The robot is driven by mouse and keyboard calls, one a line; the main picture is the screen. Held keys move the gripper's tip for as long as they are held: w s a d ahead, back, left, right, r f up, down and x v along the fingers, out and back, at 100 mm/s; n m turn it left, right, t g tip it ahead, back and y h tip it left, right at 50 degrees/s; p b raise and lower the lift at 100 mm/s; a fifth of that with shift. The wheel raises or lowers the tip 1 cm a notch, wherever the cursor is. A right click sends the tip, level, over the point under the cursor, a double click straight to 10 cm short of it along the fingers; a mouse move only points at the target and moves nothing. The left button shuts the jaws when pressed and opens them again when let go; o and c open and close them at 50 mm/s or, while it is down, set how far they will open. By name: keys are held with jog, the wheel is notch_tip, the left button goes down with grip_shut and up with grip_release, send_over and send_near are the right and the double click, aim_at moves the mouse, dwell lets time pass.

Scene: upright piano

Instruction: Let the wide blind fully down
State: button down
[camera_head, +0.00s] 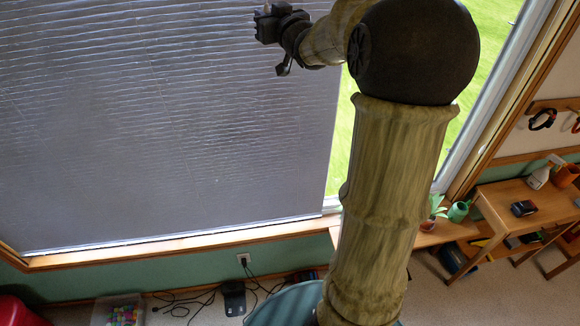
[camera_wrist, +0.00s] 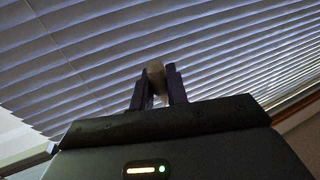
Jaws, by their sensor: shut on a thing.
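The wide blind (camera_head: 170,120) hangs in front of the large window, and its bottom edge lies close to the wooden sill. It also shows in the wrist view (camera_wrist: 90,60), with its slats running across the picture. My gripper (camera_head: 266,22) is high up in front of the blind's right part. In the wrist view my gripper (camera_wrist: 158,88) has its two dark fingers shut on a small pale piece (camera_wrist: 155,76), perhaps the blind's pull. What the piece hangs from is hard to see.
The wooden sill (camera_head: 180,246) runs below the window. A potted plant (camera_head: 436,208) and a green watering can (camera_head: 459,211) stand at the right. A wooden table (camera_head: 535,205) is farther right. Cables and a bin of coloured pieces (camera_head: 122,312) lie on the floor.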

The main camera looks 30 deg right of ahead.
notch_tip(320, 180, up, 5)
jog(key=shift+f, duration=0.3)
jog(key=shift+s+d, duration=0.25)
jog(key=shift+d, duration=0.55)
jog(key=shift+s+d, duration=0.2)
jog(key=shift+d, duration=0.65)
jog(key=shift+s+d, duration=0.25)
jog(key=shift+d, duration=0.55)
jog(key=c, duration=1.2)
grip_release()
jog(key=shift+c, duration=0.2)
jog(key=shift+s, duration=0.15)
jog(key=s, duration=0.4)
jog(key=shift+s, duration=0.4)
